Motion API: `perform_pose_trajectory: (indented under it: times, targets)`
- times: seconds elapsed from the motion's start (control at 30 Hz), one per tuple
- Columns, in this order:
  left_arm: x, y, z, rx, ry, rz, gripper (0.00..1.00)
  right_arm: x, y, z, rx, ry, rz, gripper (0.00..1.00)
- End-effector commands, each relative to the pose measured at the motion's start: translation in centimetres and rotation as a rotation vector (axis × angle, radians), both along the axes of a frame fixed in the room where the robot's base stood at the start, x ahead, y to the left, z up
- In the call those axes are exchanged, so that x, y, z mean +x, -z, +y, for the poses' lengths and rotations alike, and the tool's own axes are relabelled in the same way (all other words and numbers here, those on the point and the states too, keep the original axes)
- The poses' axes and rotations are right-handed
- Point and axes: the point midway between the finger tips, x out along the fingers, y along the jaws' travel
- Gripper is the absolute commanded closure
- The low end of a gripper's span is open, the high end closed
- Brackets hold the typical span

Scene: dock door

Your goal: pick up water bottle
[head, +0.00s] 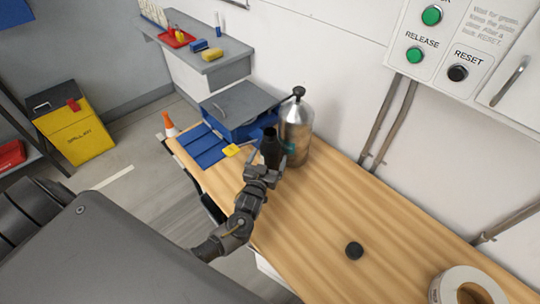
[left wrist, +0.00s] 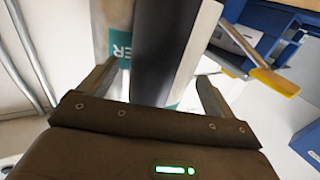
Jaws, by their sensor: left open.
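The water bottle (head: 298,118) is a large silver metal bottle with a black cap, upright on the wooden bench near the wall. Its teal label, with the letters "ER" showing, is in the left wrist view (left wrist: 121,45). A dark upright cylinder (head: 270,147) stands just in front of it and hides part of it. My left gripper (head: 264,170) is low at the bench on the near side of both. In the left wrist view my open fingers (left wrist: 157,88) are either side of the dark cylinder (left wrist: 163,45), with the silver bottle behind. I cannot tell whether they touch. My right gripper is not in view.
A black puck (head: 354,250) and a white tape roll (head: 440,291) are on the right of the bench (head: 320,215). The bench between is clear. The wall is close behind.

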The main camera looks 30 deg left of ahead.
Motion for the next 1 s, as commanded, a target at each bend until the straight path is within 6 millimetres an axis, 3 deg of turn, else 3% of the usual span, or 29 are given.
perform_pose_trajectory:
  times: [0.17, 0.43, 0.83, 0.9, 1.0]
  targets:
    - [2.0, -0.1, 0.4, 0.001, 0.001, 0.001, 0.1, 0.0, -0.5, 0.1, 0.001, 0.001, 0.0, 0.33]
    - [2.2, 0.0, 0.4, 0.0, 0.001, 0.001, 0.1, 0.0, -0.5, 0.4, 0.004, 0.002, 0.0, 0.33]
    - [2.2, 0.0, 0.4, 0.0, 0.001, 0.001, 0.62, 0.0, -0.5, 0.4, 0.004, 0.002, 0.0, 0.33]
    - [2.2, 0.0, 0.4, 0.0, 0.001, -0.001, 0.69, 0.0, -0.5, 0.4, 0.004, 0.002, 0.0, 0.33]
    - [2.2, 0.0, 0.4, 0.0, 0.001, -0.001, 0.69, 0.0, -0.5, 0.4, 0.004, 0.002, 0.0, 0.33]
